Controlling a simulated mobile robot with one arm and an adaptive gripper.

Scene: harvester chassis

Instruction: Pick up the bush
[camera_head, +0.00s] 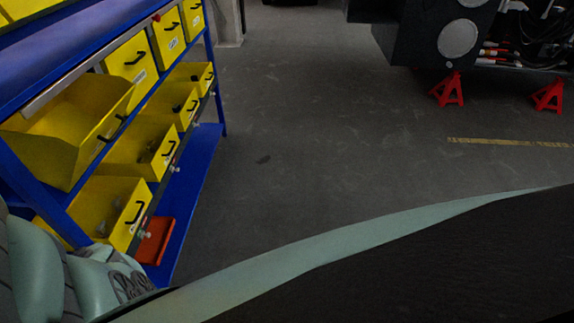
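I cannot make out a bush for certain. Small dark parts (177,107) lie in one open yellow bin of the blue rack, and more dark parts (148,153) lie in the bin below and nearer. They are too small and dim to identify. Greyish parts (118,207) are faintly visible in the lowest, nearest bin. My gripper is not recognisable in this view. Pale green parts of my own arm or body show at the lower left and along the bottom.
A blue rack (203,190) with yellow bins stands at the left. A red box (154,241) sits on its bottom shelf. The grey floor (310,130) in the middle is clear. A dark chassis (405,40) with red stands (447,90) beneath is at the upper right.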

